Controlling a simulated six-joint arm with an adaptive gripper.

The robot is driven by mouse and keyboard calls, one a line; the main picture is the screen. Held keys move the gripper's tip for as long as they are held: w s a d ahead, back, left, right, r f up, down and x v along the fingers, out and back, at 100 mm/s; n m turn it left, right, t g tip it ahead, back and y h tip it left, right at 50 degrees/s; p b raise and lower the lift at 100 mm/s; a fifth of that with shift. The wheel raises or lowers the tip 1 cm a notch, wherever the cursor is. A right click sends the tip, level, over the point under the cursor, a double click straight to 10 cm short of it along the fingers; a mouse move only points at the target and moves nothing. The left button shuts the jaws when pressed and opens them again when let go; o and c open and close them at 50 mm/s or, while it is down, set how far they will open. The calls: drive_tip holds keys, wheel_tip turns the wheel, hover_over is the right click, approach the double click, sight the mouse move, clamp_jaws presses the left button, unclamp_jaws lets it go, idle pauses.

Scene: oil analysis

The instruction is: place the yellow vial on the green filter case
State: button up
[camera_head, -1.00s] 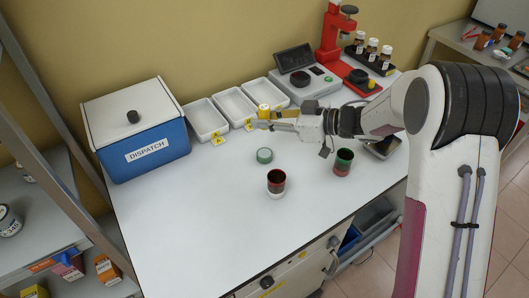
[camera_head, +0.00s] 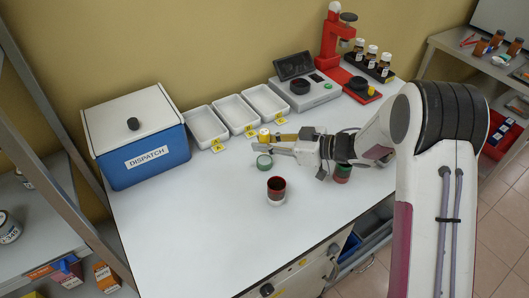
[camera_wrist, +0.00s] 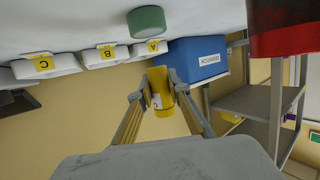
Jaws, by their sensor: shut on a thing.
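The yellow vial (camera_head: 264,136) is between the fingertips of my gripper (camera_head: 268,142), which is shut on it and holds it above the table. In the wrist view the vial (camera_wrist: 161,90) shows a white patch on its side, and the two fingers (camera_wrist: 160,98) close on it from both sides. The green filter case (camera_head: 264,162) is a small round green piece on the white table, just in front of the vial in the head view. It also shows in the wrist view (camera_wrist: 146,20), apart from the vial.
Behind are white trays (camera_head: 237,114), a blue dispatch box (camera_head: 148,152), a scale (camera_head: 310,97) and a red stand (camera_head: 331,48). The front left of the table is clear.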

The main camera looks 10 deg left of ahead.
sight(265, 160)
drive_tip(key=shift+f, duration=0.15)
drive_tip(key=shift+f, duration=1.8)
drive_tip(key=shift+f, duration=0.15)
drive_tip(key=o, duration=0.9)
drive_tip(key=shift+d+r, duration=0.2)
drive_tip(key=v, duration=1.1)
drive_tip(key=shift+s+d+r, duration=0.1)
drive_tip(key=shift+d+r, duration=0.05)
drive_tip(key=shift+d, duration=0.15)
